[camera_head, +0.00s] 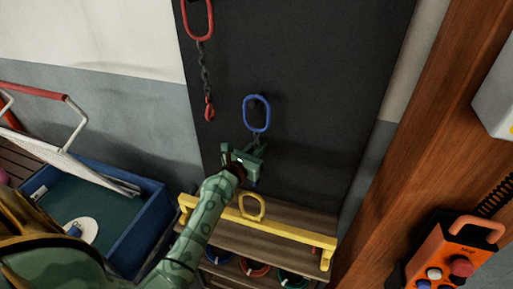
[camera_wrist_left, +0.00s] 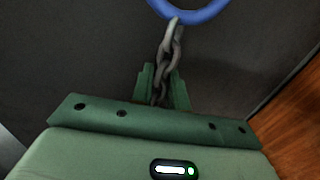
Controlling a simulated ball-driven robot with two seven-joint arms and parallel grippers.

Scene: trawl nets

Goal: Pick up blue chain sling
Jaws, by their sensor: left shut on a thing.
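The blue chain sling has a blue oval ring (camera_head: 258,131) that hangs against the dark board, with a short grey chain below it. In the left wrist view the lower part of the blue ring (camera_wrist_left: 192,17) is at the top, with chain links (camera_wrist_left: 166,58) running down from it. My left gripper (camera_head: 245,155) is just below the ring in the head view. Its fingers (camera_wrist_left: 162,90) are shut on the chain in the left wrist view. The lower end of the sling is hidden by the gripper. My right gripper is not in view.
A red chain sling (camera_head: 204,70) hangs to the upper left on the board. A yellow bar (camera_head: 290,231) and yellow ring (camera_head: 262,207) are below. A blue crate (camera_head: 147,228) stands left. An orange control box (camera_head: 452,255) is on the right by a wooden post (camera_head: 425,130).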

